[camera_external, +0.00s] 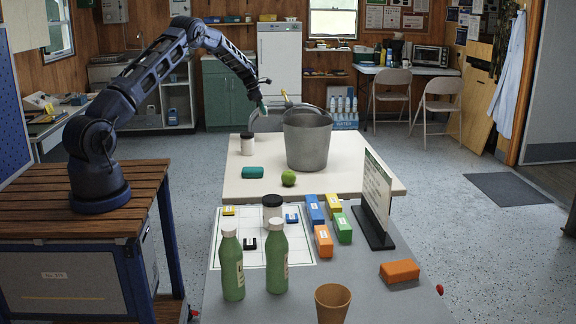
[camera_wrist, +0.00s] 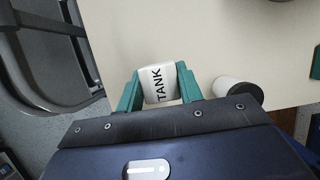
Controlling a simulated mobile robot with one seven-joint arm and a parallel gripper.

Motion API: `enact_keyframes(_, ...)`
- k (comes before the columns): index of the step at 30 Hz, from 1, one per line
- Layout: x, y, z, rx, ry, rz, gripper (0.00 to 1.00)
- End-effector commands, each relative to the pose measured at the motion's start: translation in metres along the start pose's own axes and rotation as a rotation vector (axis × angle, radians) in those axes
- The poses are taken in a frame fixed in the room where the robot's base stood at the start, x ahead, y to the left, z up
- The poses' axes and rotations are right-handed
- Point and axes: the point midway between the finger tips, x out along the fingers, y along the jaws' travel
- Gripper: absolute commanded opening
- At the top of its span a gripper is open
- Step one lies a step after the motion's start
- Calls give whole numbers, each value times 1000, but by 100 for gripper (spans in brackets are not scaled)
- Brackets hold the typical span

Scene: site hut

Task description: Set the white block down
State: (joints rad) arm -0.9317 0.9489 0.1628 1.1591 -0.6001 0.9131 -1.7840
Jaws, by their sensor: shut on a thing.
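My gripper (camera_wrist: 160,88) is shut on a white block (camera_wrist: 158,85) marked TANK, which sits between its two green fingers in the wrist view. Pale tabletop (camera_wrist: 200,45) shows around the block. I cannot tell whether the block touches it. In the external view my gripper (camera_external: 263,107) is at the far left side of the grey bucket (camera_external: 307,142), above the far part of the pale table (camera_external: 228,185). The block cannot be made out there.
A white jar with a black lid (camera_external: 247,145) stands close by; it also shows right of my gripper (camera_wrist: 232,86). A teal block (camera_external: 252,172) and a green apple (camera_external: 288,179) lie nearer. Bottles, coloured blocks and a sign (camera_external: 376,195) occupy the front grey table.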

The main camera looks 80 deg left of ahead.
Motion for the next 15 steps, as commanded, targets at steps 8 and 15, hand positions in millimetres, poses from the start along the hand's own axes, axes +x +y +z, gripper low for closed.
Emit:
enact_keyframes(8,57,0,-24,-2,1,-1,12)
enact_keyframes(15,89,0,-37,-1,-1,1,12)
